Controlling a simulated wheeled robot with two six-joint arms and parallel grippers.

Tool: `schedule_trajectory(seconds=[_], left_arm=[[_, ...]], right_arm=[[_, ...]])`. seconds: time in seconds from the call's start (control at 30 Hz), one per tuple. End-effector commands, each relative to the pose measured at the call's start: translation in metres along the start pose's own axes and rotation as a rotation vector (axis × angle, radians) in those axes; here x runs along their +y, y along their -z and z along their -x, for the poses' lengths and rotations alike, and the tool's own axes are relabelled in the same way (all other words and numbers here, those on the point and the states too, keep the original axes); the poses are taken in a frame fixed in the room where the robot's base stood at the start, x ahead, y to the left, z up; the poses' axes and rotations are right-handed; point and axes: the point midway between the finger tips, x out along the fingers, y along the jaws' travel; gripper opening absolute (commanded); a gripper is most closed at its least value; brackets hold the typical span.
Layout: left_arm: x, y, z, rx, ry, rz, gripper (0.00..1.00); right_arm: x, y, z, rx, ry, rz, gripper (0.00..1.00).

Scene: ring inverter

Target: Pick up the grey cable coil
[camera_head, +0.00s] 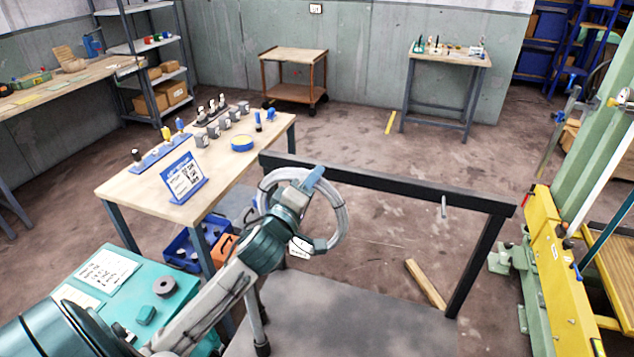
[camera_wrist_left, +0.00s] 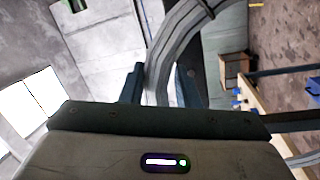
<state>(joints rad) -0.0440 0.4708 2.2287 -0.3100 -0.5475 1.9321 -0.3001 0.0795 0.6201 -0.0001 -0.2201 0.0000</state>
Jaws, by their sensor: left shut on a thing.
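The grey cable coil (camera_head: 339,219) is a thick ring of grey cable with a white tag (camera_head: 299,247) hanging at its lower left. My left gripper (camera_head: 313,181) is shut on the coil at its upper side, in front of the black rail frame. In the left wrist view the coil (camera_wrist_left: 178,42) passes between the two fingers (camera_wrist_left: 160,85) and curves off toward the right. The gripper and wrist hide part of the coil's left side in the head view. My right gripper is not in view.
A black rail frame (camera_head: 400,186) with a small hook (camera_head: 444,207) stands just behind the coil. A wooden table (camera_head: 140,184) with a sign and several parts is at left. A teal cabinet (camera_head: 178,283) is at lower left. Yellow-green machinery (camera_head: 556,265) is at right.

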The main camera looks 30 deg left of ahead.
Motion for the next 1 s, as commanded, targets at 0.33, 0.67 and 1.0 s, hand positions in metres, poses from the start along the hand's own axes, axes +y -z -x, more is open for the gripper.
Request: schedule_trajectory(seconds=[0.33, 0.67, 1.0], left_arm=[[0.028, 0.010, 0.001, 0.002, -0.013, -0.004, 0.00], [0.080, 0.029, -0.007, 0.003, -0.014, -0.003, 0.00], [0.120, 0.045, -0.014, 0.002, -0.009, -0.001, 0.00]], right_arm=[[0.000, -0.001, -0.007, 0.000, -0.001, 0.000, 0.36], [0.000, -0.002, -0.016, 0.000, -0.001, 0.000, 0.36], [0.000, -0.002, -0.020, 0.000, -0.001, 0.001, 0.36]])
